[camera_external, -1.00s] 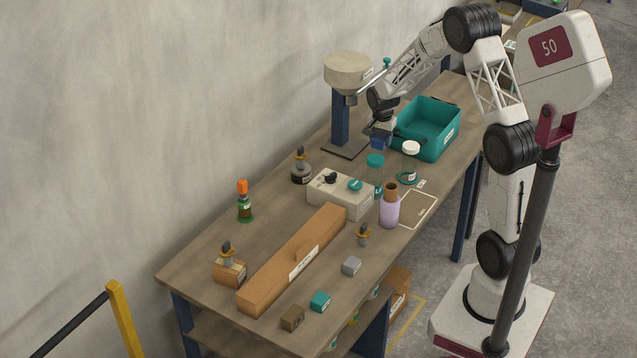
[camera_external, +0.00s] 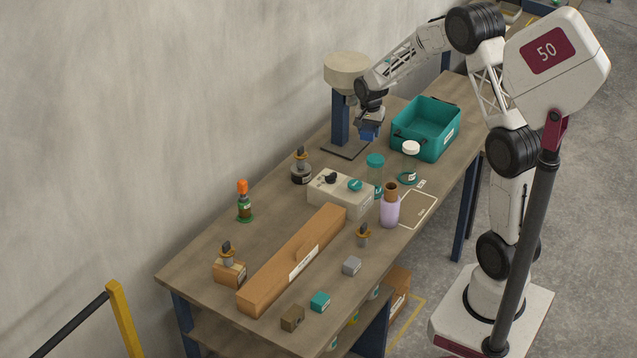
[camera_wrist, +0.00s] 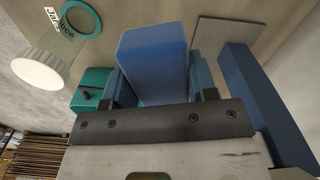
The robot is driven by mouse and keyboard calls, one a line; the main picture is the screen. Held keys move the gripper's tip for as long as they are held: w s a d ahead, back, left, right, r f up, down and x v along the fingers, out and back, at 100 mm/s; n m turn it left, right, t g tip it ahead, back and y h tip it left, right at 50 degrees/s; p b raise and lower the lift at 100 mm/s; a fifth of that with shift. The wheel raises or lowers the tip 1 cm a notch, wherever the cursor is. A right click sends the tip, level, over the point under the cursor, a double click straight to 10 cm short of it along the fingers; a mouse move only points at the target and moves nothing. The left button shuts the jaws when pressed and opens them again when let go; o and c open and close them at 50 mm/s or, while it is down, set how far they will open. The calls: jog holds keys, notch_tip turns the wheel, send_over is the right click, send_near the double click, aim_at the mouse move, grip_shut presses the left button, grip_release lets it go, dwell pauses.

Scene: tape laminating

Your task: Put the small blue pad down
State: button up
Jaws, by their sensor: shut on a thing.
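The small blue pad (camera_wrist: 153,58) shows large in the middle of the wrist view, between the two fingers of my gripper (camera_wrist: 155,92). My gripper is shut on it. In the external view my gripper (camera_external: 369,124) points down with the blue pad (camera_external: 369,133) at its tip, in front of the post of the press-like stand (camera_external: 340,120). The pad appears held above the stand's dark base plate (camera_external: 345,151) or just beside it; the exact gap underneath is hard to tell. The fingers are small and partly hidden in the external view.
A teal bin (camera_external: 428,128) stands to the right of my gripper. A teal-lidded jar (camera_external: 375,174), a white-lidded jar (camera_external: 410,160) and a beige box (camera_external: 340,190) stand in front. A black-based stamp-like item (camera_external: 301,168) is to the left.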

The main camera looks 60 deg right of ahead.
jog(key=w+a+n, duration=0.2)
jog(key=w+a, duration=0.1)
jog(key=a, duration=0.4)
jog(key=w+a+n, duration=0.2)
jog(key=w+a, duration=0.1)
jog(key=a, duration=0.4)
jog(key=n, duration=1.1)
send_over(268, 244)
notch_tip(268, 244, down, 4)
jog(key=shift+f, duration=0.5)
jog(key=shift+f, duration=3.1)
jog(key=shift+f, duration=0.15)
jog(key=shift+f, duration=1.75)
